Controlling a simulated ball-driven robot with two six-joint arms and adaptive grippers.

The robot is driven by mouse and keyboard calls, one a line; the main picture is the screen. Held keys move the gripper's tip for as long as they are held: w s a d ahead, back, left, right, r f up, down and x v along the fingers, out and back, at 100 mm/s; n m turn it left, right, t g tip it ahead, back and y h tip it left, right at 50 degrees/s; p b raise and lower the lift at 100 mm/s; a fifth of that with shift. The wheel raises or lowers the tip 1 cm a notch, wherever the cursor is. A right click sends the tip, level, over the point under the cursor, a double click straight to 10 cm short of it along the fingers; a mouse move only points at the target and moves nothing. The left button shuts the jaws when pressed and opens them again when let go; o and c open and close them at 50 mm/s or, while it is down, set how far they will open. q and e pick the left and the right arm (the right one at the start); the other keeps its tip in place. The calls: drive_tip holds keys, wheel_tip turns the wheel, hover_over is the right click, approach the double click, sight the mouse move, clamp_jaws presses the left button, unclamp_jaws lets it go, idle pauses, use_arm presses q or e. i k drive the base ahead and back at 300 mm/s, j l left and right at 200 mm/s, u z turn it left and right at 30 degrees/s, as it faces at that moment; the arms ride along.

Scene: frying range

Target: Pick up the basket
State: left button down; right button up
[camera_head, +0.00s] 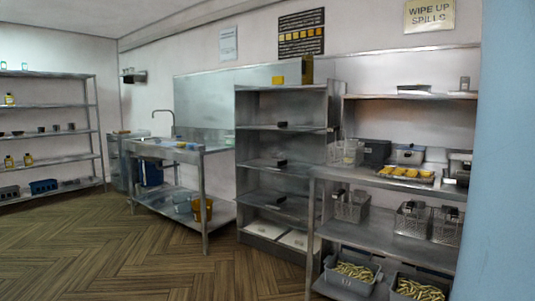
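Several grey wire baskets stand on the middle shelf of the steel table at the right. One basket (352,207) is at the left end of that shelf. Another basket (412,219) stands further right, with a third basket (447,226) beside it. They look upright, with dark handles at the top. Which one the task means I cannot tell. Neither of my grippers is in view.
The steel table (385,185) holds a tray of yellow food (407,173) on top and fry-filled containers (352,272) below. A tall rack (240,150) and sink table (204,200) stand left. A pale blue surface (505,150) fills the right edge. The wooden floor (110,250) is clear.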

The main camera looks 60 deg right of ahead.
sight(349, 153)
drive_tip(key=z, duration=2.5)
drive_tip(key=i+l, duration=0.2)
drive_tip(key=i, duration=0.2)
drive_tip(key=i+l, duration=0.2)
drive_tip(key=i, duration=0.2)
drive_tip(key=i+l, duration=0.2)
drive_tip(key=i, duration=0.2)
